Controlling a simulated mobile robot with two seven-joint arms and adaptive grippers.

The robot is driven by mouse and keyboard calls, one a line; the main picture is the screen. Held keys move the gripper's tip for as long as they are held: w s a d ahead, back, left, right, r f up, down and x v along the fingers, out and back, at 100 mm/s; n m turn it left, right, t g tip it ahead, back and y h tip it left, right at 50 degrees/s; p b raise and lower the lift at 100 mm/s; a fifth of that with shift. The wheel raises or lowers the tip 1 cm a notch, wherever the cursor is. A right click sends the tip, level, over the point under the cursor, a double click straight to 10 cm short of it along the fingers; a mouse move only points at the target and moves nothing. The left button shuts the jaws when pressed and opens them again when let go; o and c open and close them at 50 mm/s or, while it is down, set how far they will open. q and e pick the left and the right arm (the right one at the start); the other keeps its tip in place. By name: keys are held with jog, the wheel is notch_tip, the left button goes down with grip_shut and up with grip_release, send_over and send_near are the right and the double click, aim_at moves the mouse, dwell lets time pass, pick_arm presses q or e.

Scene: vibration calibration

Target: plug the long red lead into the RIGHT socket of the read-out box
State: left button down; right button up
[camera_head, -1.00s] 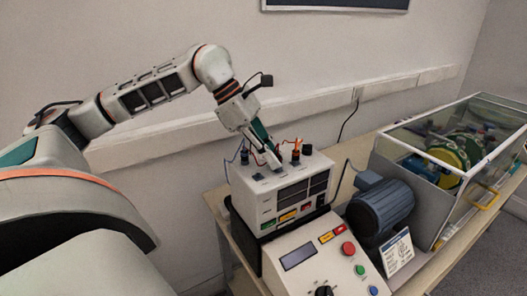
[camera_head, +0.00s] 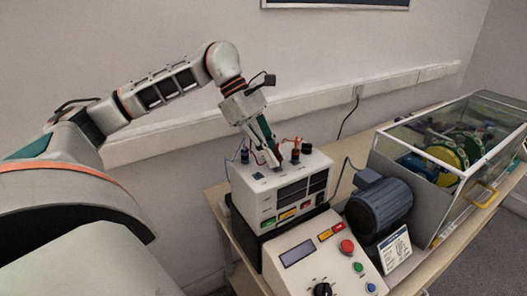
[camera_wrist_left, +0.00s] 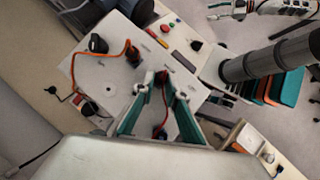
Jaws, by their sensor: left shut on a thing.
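The white read-out box (camera_head: 262,203) stands on the bench, with black plugs or posts on its top. My left gripper (camera_head: 274,161) points down at the top of the box, close to the black post (camera_head: 296,152). In the left wrist view its teal fingers (camera_wrist_left: 161,80) are shut on the red lead (camera_wrist_left: 160,130), whose end shows between the tips. The fingers partly hide that end, and I cannot tell whether it touches a socket. An orange lead (camera_wrist_left: 100,53) loops to a black plug (camera_wrist_left: 133,54).
A control panel (camera_head: 300,272) with buttons and a knob stands in front of the box. A blue-grey motor (camera_head: 380,208) and a glass-covered case (camera_head: 440,195) stand to the right. The wall is close behind the bench.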

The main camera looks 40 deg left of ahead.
pick_arm(q)
jog(key=c, duration=1.9)
grip_release()
jog(key=shift+v, duration=2.5)
jog(key=shift+r, duration=0.1)
jog(key=v, duration=1.2)
jog(key=shift+s, duration=0.1)
